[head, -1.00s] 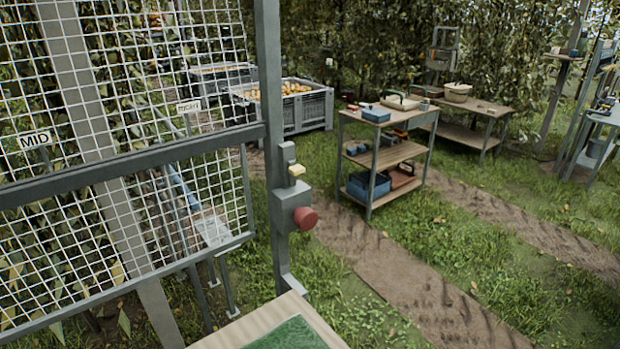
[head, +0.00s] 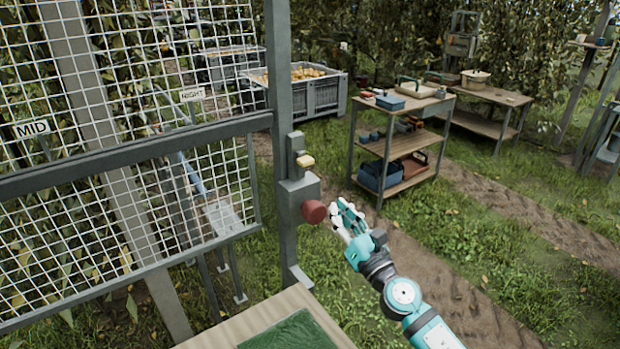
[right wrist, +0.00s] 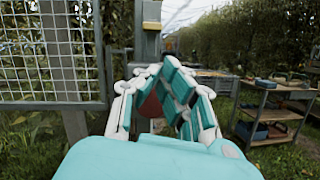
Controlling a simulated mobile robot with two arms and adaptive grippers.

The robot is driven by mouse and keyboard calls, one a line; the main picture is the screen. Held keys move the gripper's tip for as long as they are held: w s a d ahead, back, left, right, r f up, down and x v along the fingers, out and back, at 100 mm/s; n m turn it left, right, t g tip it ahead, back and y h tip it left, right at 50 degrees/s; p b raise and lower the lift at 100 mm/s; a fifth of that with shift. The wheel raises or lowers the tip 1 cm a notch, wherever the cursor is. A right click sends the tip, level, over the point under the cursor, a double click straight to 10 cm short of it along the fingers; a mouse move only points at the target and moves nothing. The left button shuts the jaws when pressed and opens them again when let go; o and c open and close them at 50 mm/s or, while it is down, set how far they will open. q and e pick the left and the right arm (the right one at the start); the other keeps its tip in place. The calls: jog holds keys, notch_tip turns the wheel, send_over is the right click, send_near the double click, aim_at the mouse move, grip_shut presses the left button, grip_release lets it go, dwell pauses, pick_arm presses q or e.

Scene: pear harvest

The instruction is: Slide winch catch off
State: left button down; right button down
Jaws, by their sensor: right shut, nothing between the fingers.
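A grey metal post stands beside the mesh gate. It carries a box (head: 296,190) with a round red knob (head: 314,211) facing right and a small yellow tab (head: 305,161) above it. I cannot tell which of these is the winch catch. My right gripper (head: 343,212) is shut and empty, just right of the red knob in the head view, with a small gap showing between them. In the right wrist view, the red knob (right wrist: 153,106) shows partly behind the fingers (right wrist: 161,69), and the yellow tab (right wrist: 152,26) is above them. My left gripper is out of view.
The mesh gate (head: 120,157) fills the left side. A board with a green mat (head: 292,333) lies at the bottom. A shelf cart (head: 410,145), a fruit crate (head: 318,97) and a wooden bench (head: 495,95) stand farther back. Grass and dirt track lie open to the right.

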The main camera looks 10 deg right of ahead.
aim_at(307, 165)
jog(key=n, duration=0.1)
jog(key=n+y, duration=0.1)
jog(key=w+a+n+g+y, duration=0.1)
jog(key=n, duration=0.1)
jog(key=shift+a+r, duration=0.1)
jog(key=shift+r, duration=0.15)
jog(key=x, duration=1)
notch_tip(307, 165, up, 4)
jog(key=p, duration=0.4)
jog(key=shift+r, duration=0.1)
